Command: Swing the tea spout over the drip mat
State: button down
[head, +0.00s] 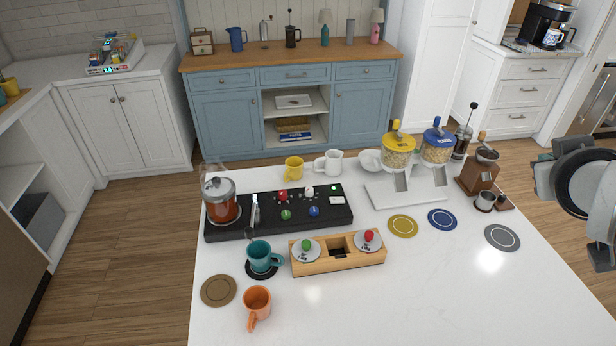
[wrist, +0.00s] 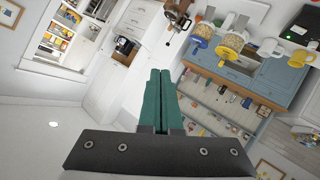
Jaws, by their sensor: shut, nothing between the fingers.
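The tea dispenser (head: 221,203) is a glass jar of amber tea with a silver lid, at the left end of a black station. A slim silver spout (head: 253,214) stands beside it and points toward the front. Its lower end is near a teal mug (head: 259,254), which stands on a dark round mat (head: 262,273). Whether the spout tip is over that mat or short of it, I cannot tell. My gripper (wrist: 159,72) shows teal fingers pressed together and empty in the wrist view. It is well away from the spout, with my arm at the right edge of the head view.
The black station (head: 325,221) carries several coloured knobs. An orange mug (head: 257,303), a brown mat (head: 218,290) and a wooden holder (head: 340,264) stand near the spout. Grain dispensers (head: 398,155) and a wooden grinder (head: 480,172) stand behind. The front right counter (head: 450,300) is clear.

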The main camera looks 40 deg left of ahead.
jog(key=s+f+m+g, duration=0.35)
jog(key=s+f, duration=0.35)
jog(key=s, duration=0.3)
jog(key=s+f+m+g, duration=0.3)
jog(key=s+f+m, duration=0.1)
jog(key=s+f, duration=0.5)
jog(key=w+a+f+n+t+y, duration=0.1)
jog(key=w+a+n+t+y, duration=0.2)
jog(key=w+a+n, duration=0.5)
jog(key=w+a+f+n+t+y, duration=0.2)
jog(key=w+a+n, duration=0.4)
jog(key=a, duration=0.4)
jog(key=s+a+f+n+y, duration=0.3)
jog(key=a+n, duration=0.2)
jog(key=a, duration=0.1)
jog(key=s+a+f+n+y, duration=0.3)
jog(key=a+n, duration=0.1)
jog(key=a, duration=0.3)
jog(key=s+a+f+n+g+y, duration=0.3)
jog(key=s+a+n, duration=0.15)
jog(key=s, duration=0.25)
jog(key=s+a+f+n+g+y, duration=0.2)
jog(key=s+a+f+n+g, duration=0.1)
jog(key=s+n, duration=0.35)
jog(key=x, duration=1)
jog(key=shift+m, duration=0.35)
jog(key=shift+w+d, duration=1.4)
jog(key=shift+w, duration=0.2)
